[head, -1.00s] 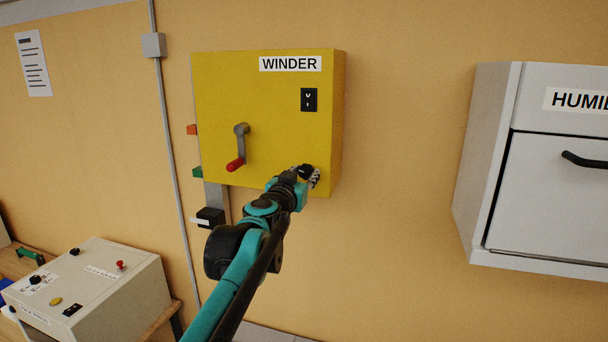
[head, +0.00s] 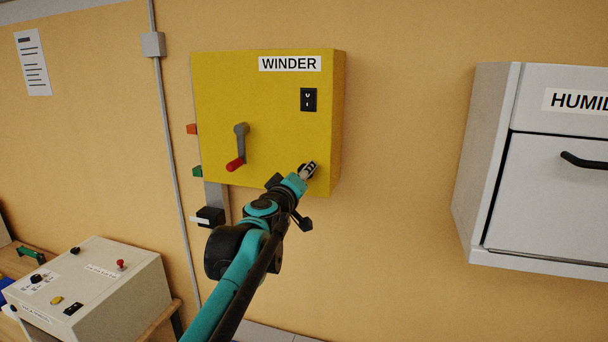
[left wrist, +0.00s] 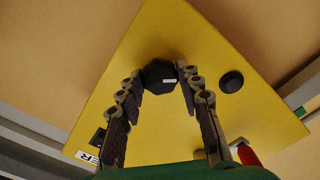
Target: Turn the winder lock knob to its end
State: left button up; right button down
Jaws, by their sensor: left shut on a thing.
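The winder is a yellow wall box (head: 225,90) labelled WINDER. Its lock knob (left wrist: 159,75) is black and faceted with a short white mark. In the left wrist view, the knob sits between my left gripper's fingertips (left wrist: 162,88), one on each side, and the gripper is shut on it. In the head view, my left gripper (head: 307,171) is at the box's lower right corner and largely covers the knob. My right gripper is in neither view.
A grey crank with a red grip (head: 236,164) sticks out left of my gripper. A round black disc (left wrist: 232,81) is beside the knob on the box face. A black switch (head: 309,100) is above. A white cabinet (head: 545,190) stands right, across bare wall.

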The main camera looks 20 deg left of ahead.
pick_arm(q)
jog(key=m, duration=2.9)
jog(key=shift+f, duration=0.1)
dwell(1.2)
dwell(0.5)
jog(key=o, duration=1.2)
jog(key=shift+c, duration=0.2)
